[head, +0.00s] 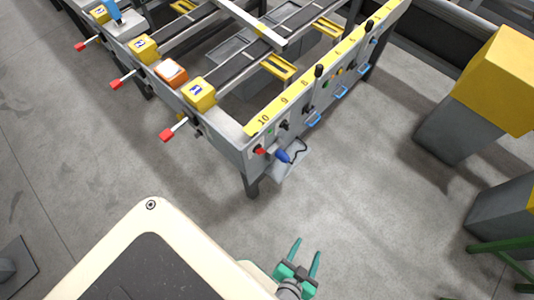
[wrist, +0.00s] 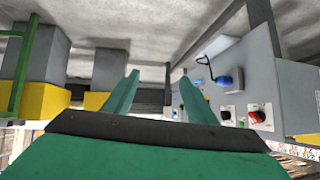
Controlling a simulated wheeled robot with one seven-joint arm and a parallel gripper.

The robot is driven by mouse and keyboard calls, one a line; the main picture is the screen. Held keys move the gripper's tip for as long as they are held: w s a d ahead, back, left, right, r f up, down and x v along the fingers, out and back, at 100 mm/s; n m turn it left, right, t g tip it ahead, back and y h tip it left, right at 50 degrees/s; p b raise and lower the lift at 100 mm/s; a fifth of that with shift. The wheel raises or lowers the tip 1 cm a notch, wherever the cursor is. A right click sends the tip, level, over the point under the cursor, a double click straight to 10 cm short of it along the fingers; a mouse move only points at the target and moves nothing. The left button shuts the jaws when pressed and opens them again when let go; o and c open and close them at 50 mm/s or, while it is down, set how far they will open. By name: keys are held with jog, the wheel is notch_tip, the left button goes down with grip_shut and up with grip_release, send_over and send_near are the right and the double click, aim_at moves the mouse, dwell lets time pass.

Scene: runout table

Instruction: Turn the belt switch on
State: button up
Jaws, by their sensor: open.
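The runout table's side panel (head: 300,110) carries several knobs under a yellow strip numbered 10, 9, 8 and on. A red knob (head: 260,150) is at its near corner, with a black knob (head: 284,125) to its right. The wrist view shows the red knob (wrist: 257,117) and a dark knob (wrist: 225,114) on the right. I cannot tell from the labels which one is the belt switch. My gripper (head: 307,247) is open and empty, below the panel's near corner in the picture and apart from it. Its fingers (wrist: 160,77) also show apart in the wrist view.
A blue-handled object (head: 283,156) with a dark cord hangs by a small grey tray at the panel's near end. Blue handles (head: 313,119) stick out along the panel. Yellow-topped grey blocks (head: 465,105) stand at the right. The floor between is clear.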

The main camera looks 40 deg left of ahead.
jog(key=w+a+f+g+y, duration=0.2)
jog(key=w+f, duration=0.2)
jog(key=f, duration=0.2)
jog(key=n+g+y, duration=0.7)
jog(key=n+y, duration=0.1)
jog(key=y, duration=0.7)
send_near(263, 153)
jog(key=a, duration=0.9)
jog(key=shift+w, duration=0.3)
jog(key=shift+d, duration=0.1)
jog(key=c, duration=1.1)
